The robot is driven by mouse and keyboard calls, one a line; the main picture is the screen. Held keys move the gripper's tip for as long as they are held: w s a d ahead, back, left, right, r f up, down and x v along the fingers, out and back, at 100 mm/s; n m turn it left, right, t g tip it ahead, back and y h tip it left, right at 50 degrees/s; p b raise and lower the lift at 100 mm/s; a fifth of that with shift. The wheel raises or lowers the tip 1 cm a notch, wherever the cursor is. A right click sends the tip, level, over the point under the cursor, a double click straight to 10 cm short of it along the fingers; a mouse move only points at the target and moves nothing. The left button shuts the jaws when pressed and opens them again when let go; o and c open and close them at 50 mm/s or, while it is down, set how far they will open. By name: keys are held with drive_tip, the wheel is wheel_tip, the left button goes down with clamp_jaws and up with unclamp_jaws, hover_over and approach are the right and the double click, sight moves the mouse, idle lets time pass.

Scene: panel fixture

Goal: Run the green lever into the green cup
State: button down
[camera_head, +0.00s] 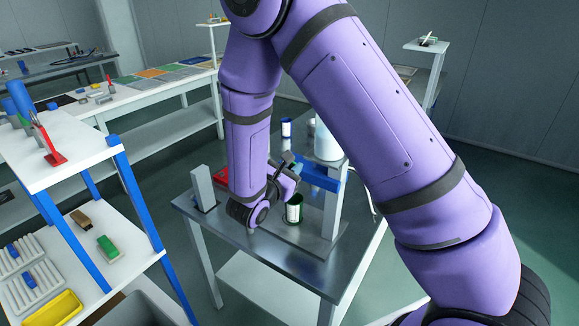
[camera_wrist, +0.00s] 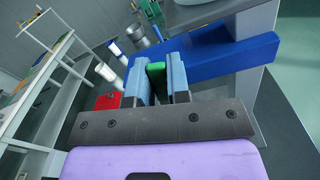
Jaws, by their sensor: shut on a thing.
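A green lever piece (camera_wrist: 155,72) shows between the two blue-grey fingers of my gripper (camera_wrist: 161,78) in the wrist view, and the fingers are shut on it. In the head view my gripper (camera_head: 291,162) is above the metal table, just left of a blue bar; the lever cannot be made out there. A green cup (camera_head: 294,221) with a white front stands on the table below and close to my gripper. How the lever is mounted is hidden by the fingers.
The blue bar (camera_head: 320,178) is on a grey upright (camera_head: 331,212); it also lies close beside my fingers in the wrist view (camera_wrist: 215,58). A grey post (camera_head: 203,187) stands on the table's left. A white-and-blue cylinder (camera_head: 286,128) stands behind. The table's front (camera_head: 262,247) is clear.

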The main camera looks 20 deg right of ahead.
drive_tip(key=shift+s+d+f+m, duration=0.1)
drive_tip(key=shift+s+d+m, duration=0.1)
drive_tip(key=shift+m, duration=0.45)
drive_tip(key=shift+s+d+f+m, duration=0.1)
drive_tip(key=shift+s+m, duration=0.1)
drive_tip(key=shift+m, duration=0.45)
drive_tip(key=c, duration=1.1)
unclamp_jaws()
drive_tip(key=v, duration=1.1)
drive_tip(key=shift+w, duration=0.1)
